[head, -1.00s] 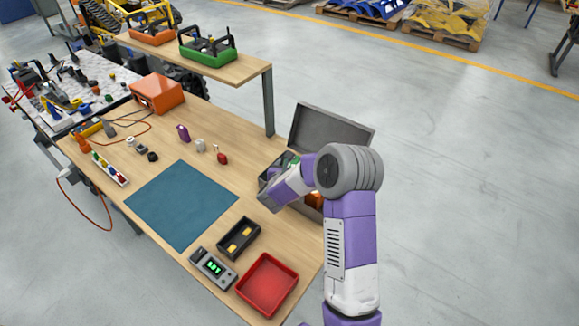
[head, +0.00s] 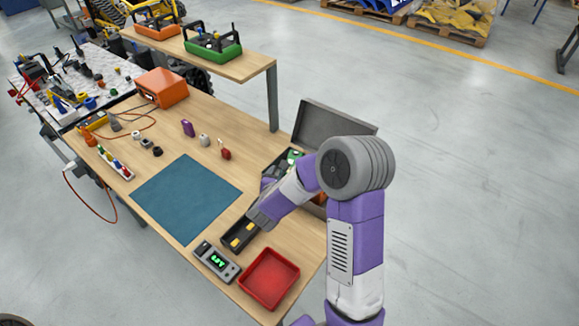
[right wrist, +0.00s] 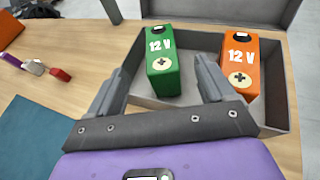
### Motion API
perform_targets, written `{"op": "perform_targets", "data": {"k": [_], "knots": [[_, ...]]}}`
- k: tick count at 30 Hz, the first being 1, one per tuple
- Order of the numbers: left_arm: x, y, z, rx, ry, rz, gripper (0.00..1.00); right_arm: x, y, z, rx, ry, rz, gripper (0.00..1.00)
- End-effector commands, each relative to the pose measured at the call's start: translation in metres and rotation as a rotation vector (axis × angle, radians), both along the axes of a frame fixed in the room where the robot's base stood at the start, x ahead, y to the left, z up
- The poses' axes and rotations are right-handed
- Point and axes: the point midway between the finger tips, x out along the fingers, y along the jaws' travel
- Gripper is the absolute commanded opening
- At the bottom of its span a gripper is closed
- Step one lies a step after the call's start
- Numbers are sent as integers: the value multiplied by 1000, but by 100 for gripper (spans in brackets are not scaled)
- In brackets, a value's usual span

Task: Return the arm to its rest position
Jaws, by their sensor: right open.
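My right arm reaches in from the lower right of the head view. Its gripper (head: 260,216) is above the bench near the black tray and hides part of that tray. In the right wrist view the gripper (right wrist: 160,78) has its two fingers apart with nothing held between them. Beyond the fingers, a green 12 V battery (right wrist: 162,66) and an orange 12 V battery (right wrist: 238,62) stand upright in the grey case (right wrist: 275,118). In the head view my arm partly hides this case, whose lid (head: 330,130) is open. My left gripper is not in view.
A black tray (head: 224,246) with yellow pieces, a meter (head: 216,261) and a red tray (head: 269,279) lie at the near end of the bench. A teal mat (head: 187,198) is bare. A raised shelf (head: 250,68) holds orange and green carriers.

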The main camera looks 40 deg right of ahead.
Motion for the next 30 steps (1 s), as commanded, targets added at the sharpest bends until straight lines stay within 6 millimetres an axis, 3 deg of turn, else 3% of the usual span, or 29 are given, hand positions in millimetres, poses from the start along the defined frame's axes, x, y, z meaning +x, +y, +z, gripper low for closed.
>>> {"op": "perform_targets", "data": {"k": [6,23,26,30], "knots": [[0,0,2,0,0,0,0,-11,14,7,0,0,1,83],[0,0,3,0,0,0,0,-11,14,8,0,0,0,83],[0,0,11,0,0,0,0,-11,14,16,0,0,0,83],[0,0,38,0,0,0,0,-11,14,44,-1,-1,0,83]]}}
